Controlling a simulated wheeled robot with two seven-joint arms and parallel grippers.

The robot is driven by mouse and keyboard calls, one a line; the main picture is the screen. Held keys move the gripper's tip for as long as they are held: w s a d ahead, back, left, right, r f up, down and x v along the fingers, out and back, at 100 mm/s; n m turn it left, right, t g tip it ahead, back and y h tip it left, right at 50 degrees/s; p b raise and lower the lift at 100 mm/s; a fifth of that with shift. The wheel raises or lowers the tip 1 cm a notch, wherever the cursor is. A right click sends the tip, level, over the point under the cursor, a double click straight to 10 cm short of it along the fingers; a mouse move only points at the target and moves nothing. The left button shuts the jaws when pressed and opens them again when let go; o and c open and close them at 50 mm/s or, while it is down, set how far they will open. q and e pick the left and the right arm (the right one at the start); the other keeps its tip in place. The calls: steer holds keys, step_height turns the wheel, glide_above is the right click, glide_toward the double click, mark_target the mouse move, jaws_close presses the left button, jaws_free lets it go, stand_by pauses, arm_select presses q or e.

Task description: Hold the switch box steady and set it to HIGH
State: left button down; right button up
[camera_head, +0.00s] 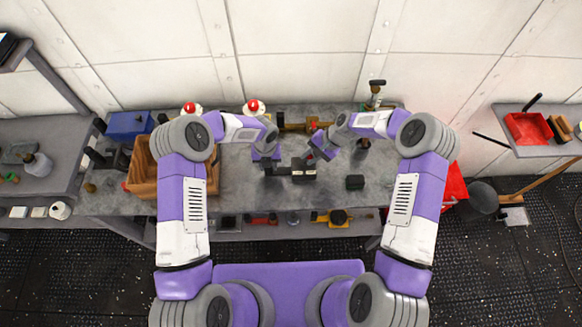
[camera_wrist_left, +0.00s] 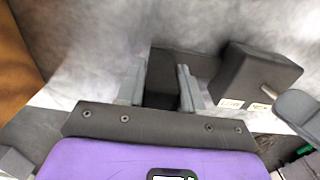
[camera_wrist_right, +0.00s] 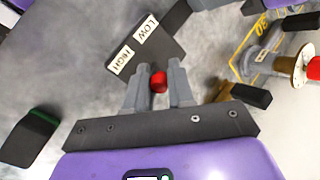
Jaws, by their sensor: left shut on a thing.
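The dark switch box (camera_head: 303,170) stands on the grey bench, with two pale labels on it. In the right wrist view the box (camera_wrist_right: 165,48) shows labels reading LOW (camera_wrist_right: 146,28) and HIGH (camera_wrist_right: 121,60). My left gripper (camera_head: 275,163) is shut on the dark block (camera_wrist_left: 160,78) at the box's side. In the left wrist view a metal lever stem (camera_wrist_left: 269,91) leaves the box (camera_wrist_left: 252,72). Its red knob (camera_wrist_right: 159,82) sits between the fingers of my right gripper (camera_wrist_right: 158,80); I cannot tell whether they grip it. Which label the lever points to is unclear.
A brown bin (camera_head: 143,172) stands at the left of the bench, with a blue box (camera_head: 128,124) behind it. A small dark block (camera_head: 355,182) lies right of the switch box. Two red-topped items (camera_head: 254,106) stand at the back. The bench front is mostly clear.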

steer(key=o, duration=0.5)
steer(key=a+r+v, duration=0.1)
steer(key=a+v, duration=0.1)
steer(key=v, duration=1.4)
steer(key=shift+a+r, duration=0.2)
steer(key=shift+r, duration=0.15)
arm_select(q)
steer(key=c, duration=0.6)
jaws_free()
steer(key=shift+c, duration=0.2)
